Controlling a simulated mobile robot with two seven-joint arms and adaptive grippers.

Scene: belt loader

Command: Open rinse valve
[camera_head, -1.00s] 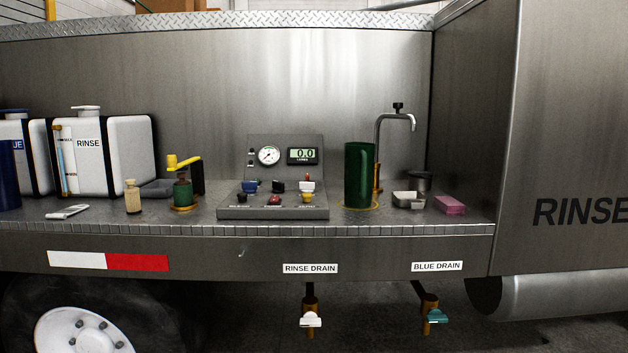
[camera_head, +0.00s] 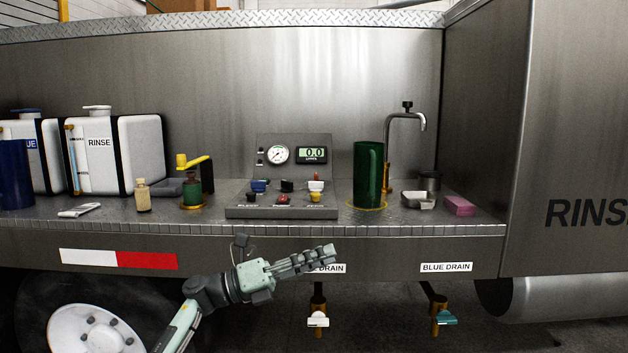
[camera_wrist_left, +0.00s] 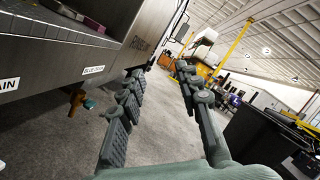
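In the head view, a brass valve with a white handle (camera_head: 318,320) hangs under the RINSE DRAIN label (camera_head: 335,268). On the deck, the control panel (camera_head: 240,211) carries several coloured knobs, including a white one (camera_head: 316,186); their small labels are unreadable. My left gripper (camera_head: 333,251) is in front of the deck's front face. It covers part of the RINSE DRAIN label, above the white-handled valve and apart from it. In the left wrist view the left gripper (camera_wrist_left: 160,75) has its fingers spread with nothing between them. My right gripper is not in view.
A teal-handled valve (camera_head: 443,318) hangs under the BLUE DRAIN label (camera_head: 446,267), to the right. The wheel (camera_head: 90,330) is lower left.

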